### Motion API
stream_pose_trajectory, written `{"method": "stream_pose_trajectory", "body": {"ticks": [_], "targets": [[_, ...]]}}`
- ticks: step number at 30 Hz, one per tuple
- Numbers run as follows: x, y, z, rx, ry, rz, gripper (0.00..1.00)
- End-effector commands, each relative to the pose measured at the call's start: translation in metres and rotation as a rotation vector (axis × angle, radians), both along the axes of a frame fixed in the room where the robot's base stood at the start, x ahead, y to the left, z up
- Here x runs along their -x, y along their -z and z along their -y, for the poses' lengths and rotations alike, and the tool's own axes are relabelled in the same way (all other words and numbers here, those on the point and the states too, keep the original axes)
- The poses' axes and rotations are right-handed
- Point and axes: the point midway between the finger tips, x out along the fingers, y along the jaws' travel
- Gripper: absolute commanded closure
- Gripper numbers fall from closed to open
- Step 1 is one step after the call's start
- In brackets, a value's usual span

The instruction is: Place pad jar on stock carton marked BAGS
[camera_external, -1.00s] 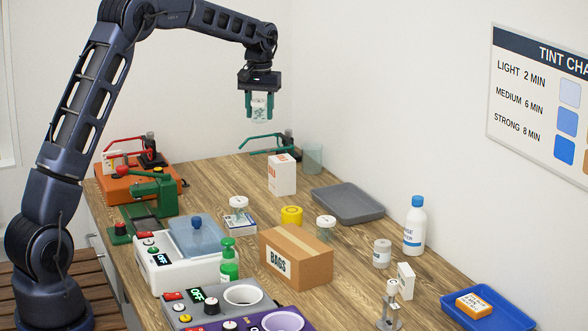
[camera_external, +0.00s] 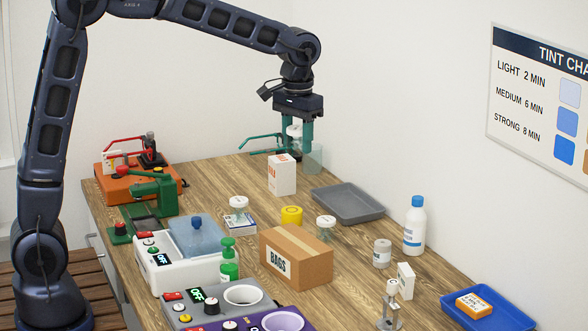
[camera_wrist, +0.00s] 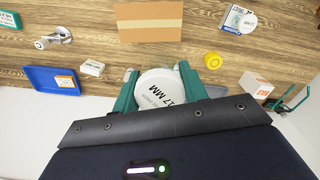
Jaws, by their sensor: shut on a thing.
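My gripper (camera_external: 294,143) is shut on a clear jar with a white lid (camera_external: 294,132), held upright high above the back of the table. In the wrist view the lid (camera_wrist: 160,95) shows between the green fingers, with "17 MM" printed on it. I cannot read whether it is the pad jar. The brown stock carton marked BAGS (camera_external: 305,268) stands on the table, closed and taped, its top bare. It also shows at the top of the wrist view (camera_wrist: 148,33). The carton is in front of and below my gripper, well apart from the jar.
Beside the carton are a white-lidded jar (camera_external: 326,229), a yellow roll (camera_external: 291,215) and a pump bottle (camera_external: 229,262). Another jar (camera_external: 238,205) stands on a small box. A white bottle (camera_external: 414,230), white box (camera_external: 282,175), grey tray (camera_external: 335,208) and blue tray (camera_external: 512,319) stand around.

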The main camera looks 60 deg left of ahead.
Motion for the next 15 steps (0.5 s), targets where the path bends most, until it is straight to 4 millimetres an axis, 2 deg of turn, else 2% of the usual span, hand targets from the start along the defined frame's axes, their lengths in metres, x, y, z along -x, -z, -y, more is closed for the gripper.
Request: {"method": "stream_pose_trajectory", "body": {"ticks": [3,8,11,15], "targets": [[0.012,-0.002,0.019,0.0,0.033,0.001,0.8],[0.018,0.003,0.029,0.0,0.051,-0.002,0.8],[0.019,0.018,0.03,0.0,0.052,-0.003,0.8],[0.019,0.048,0.03,0.0,0.052,-0.005,0.8]]}}
